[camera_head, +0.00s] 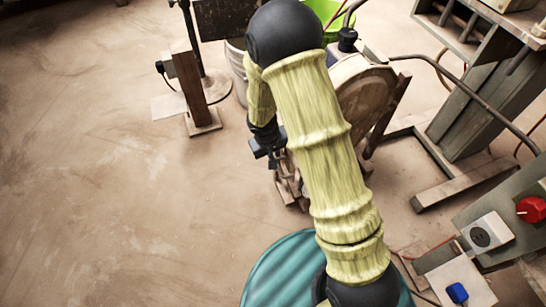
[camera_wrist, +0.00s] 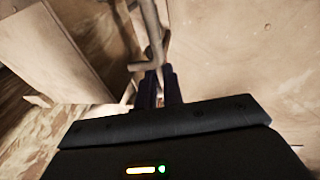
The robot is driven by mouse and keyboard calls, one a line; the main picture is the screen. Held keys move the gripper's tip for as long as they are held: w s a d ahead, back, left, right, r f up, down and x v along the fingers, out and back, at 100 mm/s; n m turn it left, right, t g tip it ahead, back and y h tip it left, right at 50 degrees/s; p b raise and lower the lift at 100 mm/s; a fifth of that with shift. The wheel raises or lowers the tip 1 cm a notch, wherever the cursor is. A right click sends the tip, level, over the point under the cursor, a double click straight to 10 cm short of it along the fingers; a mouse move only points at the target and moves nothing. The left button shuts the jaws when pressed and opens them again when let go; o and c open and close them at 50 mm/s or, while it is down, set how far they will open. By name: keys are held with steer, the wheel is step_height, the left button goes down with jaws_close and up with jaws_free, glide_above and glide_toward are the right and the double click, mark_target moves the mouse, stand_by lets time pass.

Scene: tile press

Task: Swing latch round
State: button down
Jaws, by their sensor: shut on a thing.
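The latch (camera_wrist: 154,38) looks like a bent metal rod in the wrist view, running from the top edge down to my fingers with a short arm to the left. My gripper (camera_wrist: 161,86) is shut on its lower end, between two dark narrow fingers. In the head view my gripper (camera_head: 272,158) is small and dark beside the brown press (camera_head: 362,95). The latch cannot be made out there, and my arm covers much of the press.
A wooden post (camera_head: 187,82) on a foot stands at the back left. A green bucket (camera_head: 327,17) is behind the press. A metal stand (camera_head: 480,110) and a panel with a red knob (camera_head: 531,209) and a blue button (camera_head: 457,293) are at right. The left floor is clear.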

steer(key=c, duration=1.8)
jaws_free()
steer(key=shift+w, duration=0.1)
steer(key=shift+r, duration=0.2)
steer(key=p+v, duration=0.9)
steer(key=v, duration=0.8)
steer(key=shift+p, duration=0.35)
steer(key=shift+r, duration=0.1)
